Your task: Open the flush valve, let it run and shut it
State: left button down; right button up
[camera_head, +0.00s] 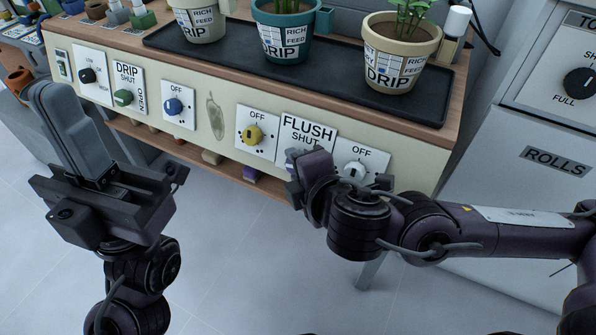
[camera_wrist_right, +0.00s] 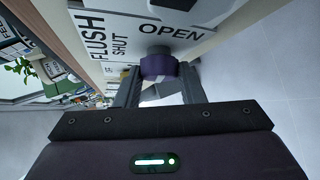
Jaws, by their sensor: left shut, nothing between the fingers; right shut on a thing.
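The flush valve is a round purple knob (camera_wrist_right: 157,66) on a white plate marked FLUSH, SHUT and OPEN (camera_wrist_right: 125,35). In the head view the FLUSH plate (camera_head: 306,127) is on the counter's front panel, and my right gripper mostly covers the knob. My right gripper (camera_wrist_right: 158,76) has one finger on each side of the knob and is shut on it. Which mark the knob points to I cannot tell. My left gripper (camera_head: 58,112) is shut and empty, raised in front of the panel's left end, well away from the flush valve.
Further left are blue (camera_head: 173,106), green DRIP (camera_head: 123,97) and black (camera_head: 87,76) knobs. Potted plants stand on a black tray (camera_head: 330,82) above. A grey cabinet (camera_head: 530,190) is at right.

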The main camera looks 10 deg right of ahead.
jog(key=shift+t+b, duration=0.3)
jog(key=shift+b, duration=0.4)
dwell(0.4)
jog(key=o, duration=1)
